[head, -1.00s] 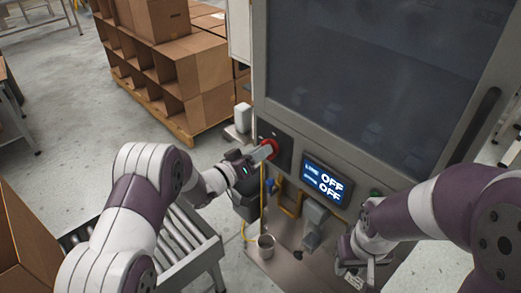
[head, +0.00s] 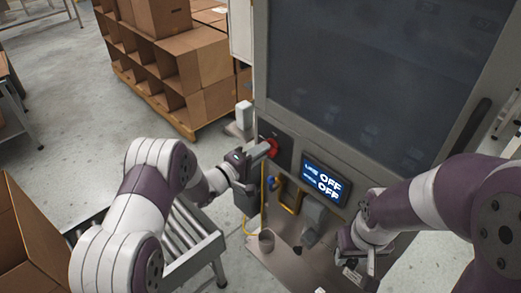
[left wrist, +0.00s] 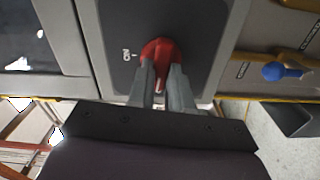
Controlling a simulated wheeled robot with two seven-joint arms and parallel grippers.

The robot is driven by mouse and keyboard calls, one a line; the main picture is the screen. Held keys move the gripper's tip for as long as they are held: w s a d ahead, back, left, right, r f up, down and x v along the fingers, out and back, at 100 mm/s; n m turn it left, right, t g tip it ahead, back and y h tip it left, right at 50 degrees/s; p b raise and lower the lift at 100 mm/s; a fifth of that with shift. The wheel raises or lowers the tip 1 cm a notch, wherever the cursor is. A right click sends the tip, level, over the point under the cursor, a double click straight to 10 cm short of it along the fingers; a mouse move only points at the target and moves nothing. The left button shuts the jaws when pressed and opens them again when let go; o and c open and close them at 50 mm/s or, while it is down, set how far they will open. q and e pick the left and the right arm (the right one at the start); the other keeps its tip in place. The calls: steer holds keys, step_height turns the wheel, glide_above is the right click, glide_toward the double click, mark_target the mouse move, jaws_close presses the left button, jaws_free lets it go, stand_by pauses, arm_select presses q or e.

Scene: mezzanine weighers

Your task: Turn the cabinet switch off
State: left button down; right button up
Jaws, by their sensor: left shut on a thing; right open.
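The cabinet switch is a red rotary knob (head: 272,147) on a dark plate (head: 284,143) low on the cabinet front. It also shows in the left wrist view (left wrist: 160,48), with an "ON" mark on the plate to its left. My left gripper (head: 266,150) is shut on the knob's handle; both fingers (left wrist: 160,82) straddle its ridge. The ridge runs along the line of the fingers, away from the "ON" mark. The display (head: 325,180) right of the knob reads "OFF" on two lines. My right gripper (head: 355,260) is open and empty at the lower right, in front of the cabinet.
The grey cabinet (head: 345,155) has a dark glass door (head: 370,65) above the panel. A roller conveyor (head: 190,235) stands below my left arm. Stacked cardboard boxes (head: 185,65) stand behind left. A blue ball-ended lever (left wrist: 280,71) is right of the knob in the wrist view.

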arm_select(q)
steer(key=shift+n, duration=0.6)
steer(key=shift+f, duration=0.1)
steer(key=c, duration=1)
jaws_free()
steer(key=shift+c, duration=0.2)
steer(key=shift+a, duration=0.1)
steer(key=b+v, duration=0.2)
steer(key=v, duration=1)
steer(key=shift+s+a, duration=0.15)
steer(key=shift+s, duration=0.05)
